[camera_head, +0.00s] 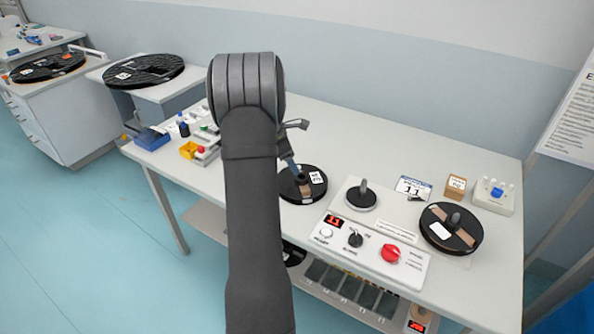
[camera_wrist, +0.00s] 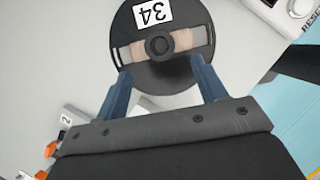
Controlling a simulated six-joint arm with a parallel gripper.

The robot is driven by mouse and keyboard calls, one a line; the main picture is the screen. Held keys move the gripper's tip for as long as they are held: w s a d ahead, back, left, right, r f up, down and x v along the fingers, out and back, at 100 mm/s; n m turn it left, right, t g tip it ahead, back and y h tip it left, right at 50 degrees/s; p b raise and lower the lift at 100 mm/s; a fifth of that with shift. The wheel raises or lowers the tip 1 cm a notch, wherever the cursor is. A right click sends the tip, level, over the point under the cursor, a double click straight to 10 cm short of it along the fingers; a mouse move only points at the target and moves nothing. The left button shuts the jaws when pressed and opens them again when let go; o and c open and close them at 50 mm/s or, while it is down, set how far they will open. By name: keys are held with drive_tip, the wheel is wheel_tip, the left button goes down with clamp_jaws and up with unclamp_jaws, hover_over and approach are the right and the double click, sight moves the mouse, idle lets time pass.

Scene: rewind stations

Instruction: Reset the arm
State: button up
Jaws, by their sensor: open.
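My gripper (camera_wrist: 161,88) is open, its two blue fingers apart and nothing held between them. In the wrist view the fingertips reach toward the near edge of a black reel (camera_wrist: 160,12) labelled 34; I cannot tell whether they touch it. The reel has a dark hub and a coppery winding showing through its slots. In the head view my arm rises through the middle of the picture, and my gripper (camera_head: 291,166) points down by the same reel (camera_head: 290,194) on the table (camera_head: 330,125). My arm hides part of the table and part of the reel's left side.
Right of the reel stand an empty-looking spindle (camera_head: 361,198), a control panel (camera_head: 370,248) with a red knob, and another reel (camera_head: 451,240). A cardboard box (camera_head: 455,187) and a button box (camera_head: 494,196) are behind. Small blue and yellow bins sit left. The table's back middle is clear.

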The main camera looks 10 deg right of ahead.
sight(302, 173)
drive_tip(key=shift+v, duration=1.15)
drive_tip(key=x, duration=1.2)
drive_tip(key=shift+d+f, duration=0.1)
drive_tip(key=shift+f, duration=0.1)
wheel_tip(302, 173, up, 3)
drive_tip(key=shift+f, duration=0.2)
drive_tip(key=shift+r, duration=0.6)
